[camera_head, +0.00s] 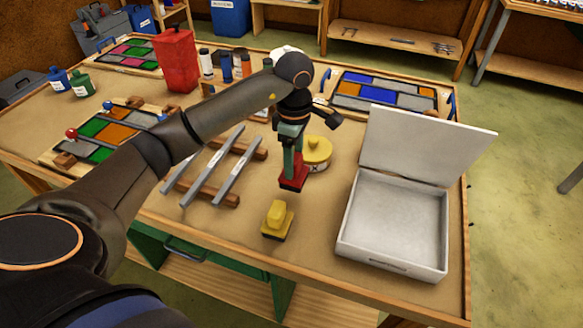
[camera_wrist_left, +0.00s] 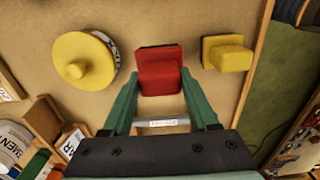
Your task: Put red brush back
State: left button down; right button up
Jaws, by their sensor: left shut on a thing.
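A red brush (camera_head: 293,181) is held between the green fingers of my left gripper (camera_head: 292,162), which points down over the table. In the left wrist view the red brush (camera_wrist_left: 160,68) sits between the two fingertips, with its handle toward the gripper. It is at or just above the tabletop; I cannot tell whether it touches. A similar yellow brush (camera_head: 277,220) stands on the table nearer the front edge; it also shows in the left wrist view (camera_wrist_left: 230,56). My right gripper is not in view.
A yellow-lidded round pot (camera_head: 318,152) stands just behind the red brush. An open white box (camera_head: 345,238) with its lid raised is at the right. Metal bars on wooden strips (camera_head: 221,197) lie to the left. Bare table lies around the yellow brush.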

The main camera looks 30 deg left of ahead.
pick_arm(q)
jog(key=shift+w+a+f, duration=0.1)
jog(key=shift+a+f, duration=0.1)
jog(key=shift+f, duration=0.05)
jog(key=shift+w+a+f+p, duration=0.15)
jog(key=shift+f+p, duration=0.1)
jog(key=shift+f, duration=0.7)
jog(key=shift+a+f+p, duration=0.1)
jog(key=shift+f+p, duration=0.1)
jog(key=shift+f, duration=0.75)
jog(key=shift+f, duration=0.15)
jog(key=shift+c, duration=0.8)
grip_release()
notch_tip(320, 180, up, 12)
jog(key=shift+r+b, duration=0.2)
jog(key=shift+b, duration=0.2)
